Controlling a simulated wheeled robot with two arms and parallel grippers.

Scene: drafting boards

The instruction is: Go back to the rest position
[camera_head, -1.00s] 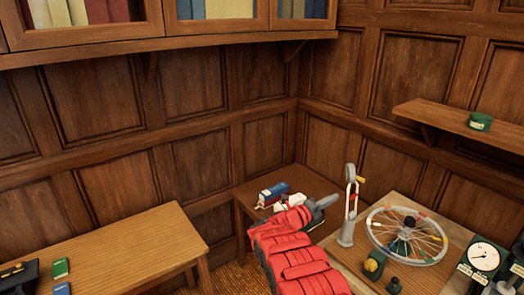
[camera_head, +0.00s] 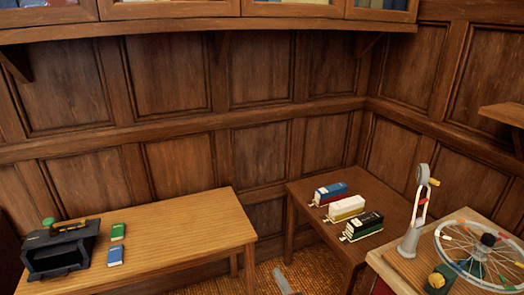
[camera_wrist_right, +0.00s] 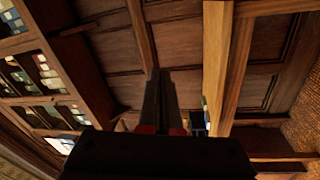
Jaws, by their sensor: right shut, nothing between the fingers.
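My right gripper (camera_head: 284,280) shows only as a small grey tip with a little red at the bottom edge of the head view, in front of the gap between two tables. In the right wrist view the two dark fingers (camera_wrist_right: 160,98) lie together, shut, with nothing between them. The wrist view is turned on its side and faces the panelled wall. The rest of the right arm is out of the head view. My left gripper is not in view.
A dark table (camera_head: 300,196) holds three boxes. A spoked wheel (camera_head: 475,270) and grey stand (camera_head: 412,238) occupy the right bench.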

